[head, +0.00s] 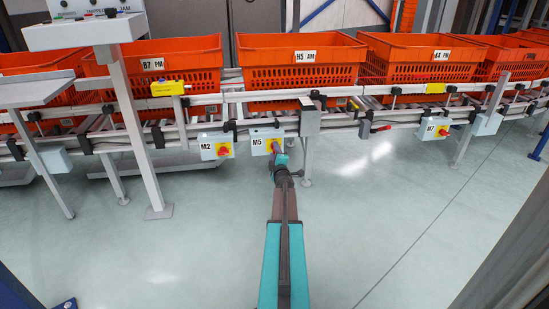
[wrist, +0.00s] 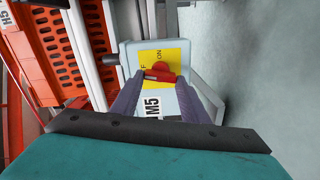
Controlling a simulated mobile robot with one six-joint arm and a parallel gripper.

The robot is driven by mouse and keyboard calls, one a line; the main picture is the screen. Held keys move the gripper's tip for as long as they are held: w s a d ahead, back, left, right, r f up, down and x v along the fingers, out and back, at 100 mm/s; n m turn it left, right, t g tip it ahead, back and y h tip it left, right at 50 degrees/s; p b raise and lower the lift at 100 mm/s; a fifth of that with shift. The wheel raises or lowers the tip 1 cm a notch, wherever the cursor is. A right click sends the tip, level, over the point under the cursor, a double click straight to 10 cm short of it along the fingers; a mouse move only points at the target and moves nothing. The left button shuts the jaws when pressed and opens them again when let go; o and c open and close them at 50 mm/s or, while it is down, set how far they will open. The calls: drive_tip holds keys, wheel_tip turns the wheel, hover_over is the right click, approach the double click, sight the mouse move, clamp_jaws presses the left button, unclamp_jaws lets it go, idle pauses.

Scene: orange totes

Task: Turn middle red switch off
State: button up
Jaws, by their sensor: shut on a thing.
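The middle switch box, labelled M5 (head: 258,143), hangs on the conveyor frame and has a yellow plate with a red rotary switch (head: 275,146). In the wrist view the red switch (wrist: 159,70) sits on the yellow plate (wrist: 178,57), with "ON" readable and an "F" partly visible. My gripper (head: 279,158) is at the M5 box. In the wrist view its two fingers (wrist: 158,80) lie on either side of the red switch handle and are shut on it. The fingertips partly cover the plate.
A box labelled M2 (head: 206,150) hangs to the left and one labelled M7 (head: 432,130) to the right, each with a red switch. Orange totes (head: 302,72) stand on the conveyor above. A grey post (head: 135,130) stands at left. The floor in front is clear.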

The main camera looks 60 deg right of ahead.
drive_tip(key=shift+w+a+n+b, duration=0.1)
drive_tip(key=shift+w+n+b, duration=0.1)
drive_tip(key=shift+n+b, duration=0.9)
drive_tip(key=shift+n, duration=0.3)
drive_tip(key=o, duration=1.1)
drive_tip(key=shift+c, duration=0.2)
drive_tip(key=shift+s, duration=0.1)
drive_tip(key=shift+s, duration=0.1)
drive_tip(key=p+v, duration=0.5)
drive_tip(key=v, duration=0.8)
drive_tip(key=shift+s+a, duration=0.15)
drive_tip(key=shift+a, duration=0.15)
